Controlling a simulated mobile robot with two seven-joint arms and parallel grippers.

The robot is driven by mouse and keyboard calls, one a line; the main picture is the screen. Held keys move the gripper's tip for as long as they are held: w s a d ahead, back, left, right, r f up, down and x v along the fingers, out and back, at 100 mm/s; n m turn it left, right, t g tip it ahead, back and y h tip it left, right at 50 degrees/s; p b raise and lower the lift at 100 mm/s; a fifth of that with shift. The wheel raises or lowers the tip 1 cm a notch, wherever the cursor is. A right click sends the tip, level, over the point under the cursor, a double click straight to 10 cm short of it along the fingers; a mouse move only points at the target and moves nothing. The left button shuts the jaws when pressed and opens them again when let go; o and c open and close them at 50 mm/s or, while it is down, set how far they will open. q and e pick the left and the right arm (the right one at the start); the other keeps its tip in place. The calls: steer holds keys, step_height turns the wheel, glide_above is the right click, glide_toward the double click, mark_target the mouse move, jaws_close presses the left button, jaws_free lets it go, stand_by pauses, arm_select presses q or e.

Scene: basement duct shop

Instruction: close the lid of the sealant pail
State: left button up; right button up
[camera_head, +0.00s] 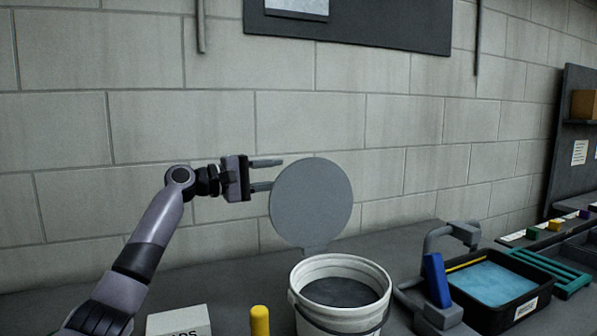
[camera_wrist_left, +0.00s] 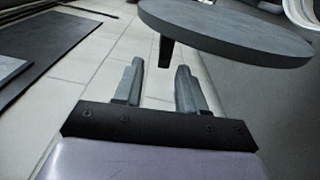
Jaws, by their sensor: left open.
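The sealant pail (camera_head: 341,318) is white and stands on the bench, with dark grey content inside. Its round grey lid (camera_head: 311,202) stands up open, attached at the pail's back rim. My left gripper (camera_head: 273,174) is open and empty, just left of the lid near its left edge, with its fingers pointing right. In the left wrist view the open fingers (camera_wrist_left: 160,78) show with nothing between them. The lid (camera_wrist_left: 235,32) lies beyond them at the top right, and part of the white pail (camera_wrist_left: 303,12) shows in the top right corner. My right gripper is in neither view.
A yellow cylinder (camera_head: 260,321) and a white labelled box (camera_head: 178,322) stand left of the pail. To the right are a grey clamp-like tool with a blue part (camera_head: 437,281) and a black tray (camera_head: 515,312) with blue content. A block wall (camera_head: 400,132) rises behind the bench.

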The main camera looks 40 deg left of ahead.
mark_target(303, 173)
arm_select(q)
steer(key=shift+g+h, duration=0.3)
steer(key=shift+h, duration=0.1)
steer(key=p+x, duration=0.1)
steer(key=x, duration=0.2)
steer(key=p+x, duration=0.1)
steer(key=x, duration=0.2)
steer(key=shift+w+d, duration=0.15)
steer(key=shift+d, duration=0.25)
steer(key=shift+w+d, duration=0.2)
steer(key=shift+w, duration=0.25)
steer(key=shift+f, duration=0.1)
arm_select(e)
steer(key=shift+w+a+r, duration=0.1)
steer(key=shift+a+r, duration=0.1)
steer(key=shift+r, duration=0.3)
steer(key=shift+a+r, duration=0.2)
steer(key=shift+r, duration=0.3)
arm_select(q)
jaws_close()
